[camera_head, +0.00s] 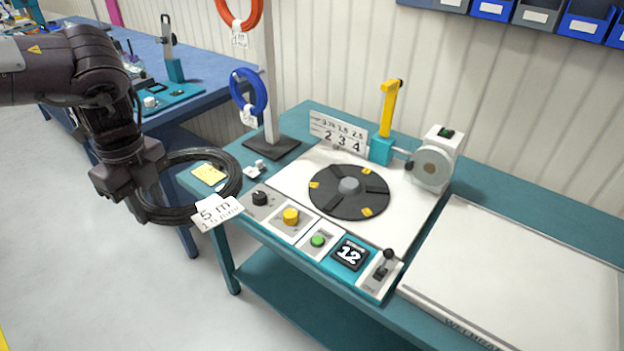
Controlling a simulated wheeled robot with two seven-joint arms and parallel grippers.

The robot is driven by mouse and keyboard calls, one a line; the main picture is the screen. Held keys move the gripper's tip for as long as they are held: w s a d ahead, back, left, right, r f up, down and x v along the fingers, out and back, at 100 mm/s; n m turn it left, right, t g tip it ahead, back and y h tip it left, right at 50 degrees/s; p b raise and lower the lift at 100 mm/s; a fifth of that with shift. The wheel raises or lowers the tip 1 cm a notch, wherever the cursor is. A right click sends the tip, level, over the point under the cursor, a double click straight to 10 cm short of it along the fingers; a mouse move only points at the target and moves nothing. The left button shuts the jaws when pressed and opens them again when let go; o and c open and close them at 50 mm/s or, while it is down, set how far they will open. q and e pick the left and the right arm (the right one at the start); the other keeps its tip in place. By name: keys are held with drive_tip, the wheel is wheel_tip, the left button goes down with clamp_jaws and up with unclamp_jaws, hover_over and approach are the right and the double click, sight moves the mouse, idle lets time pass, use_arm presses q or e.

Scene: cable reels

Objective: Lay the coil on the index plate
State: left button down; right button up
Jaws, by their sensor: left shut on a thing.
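My left gripper (135,192) is shut on a black cable coil (232,178) at its left side. The coil hangs in the air by the left front corner of the teal bench, with a white tag (217,211) reading 5 m. The index plate (334,203) is a round black disc with yellow marks and a grey hub, lying on a white panel to the right of the coil. Nothing lies on the plate. My right gripper is not in view.
A control strip with knobs, a green button (317,240), a display reading 12 (349,255) and a lever (386,262) runs along the front. Behind the plate stand a number sign (338,133), a yellow lever (389,105) and a post with a blue coil (248,92). A white board (515,275) lies at right.

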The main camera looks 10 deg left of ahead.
use_arm(q)
drive_tip(key=r, duration=0.1)
drive_tip(key=d+r+p, duration=0.1)
drive_tip(key=r+p, duration=0.1)
drive_tip(key=r, duration=0.1)
drive_tip(key=shift+s+d+r, duration=0.1)
drive_tip(key=shift+s+d, duration=0.15)
drive_tip(key=shift+d, duration=0.1)
wheel_tip(320, 180, up, 6)
drive_tip(key=p, duration=0.5)
drive_tip(key=shift+a, duration=0.25)
drive_tip(key=shift+w+a, duration=0.1)
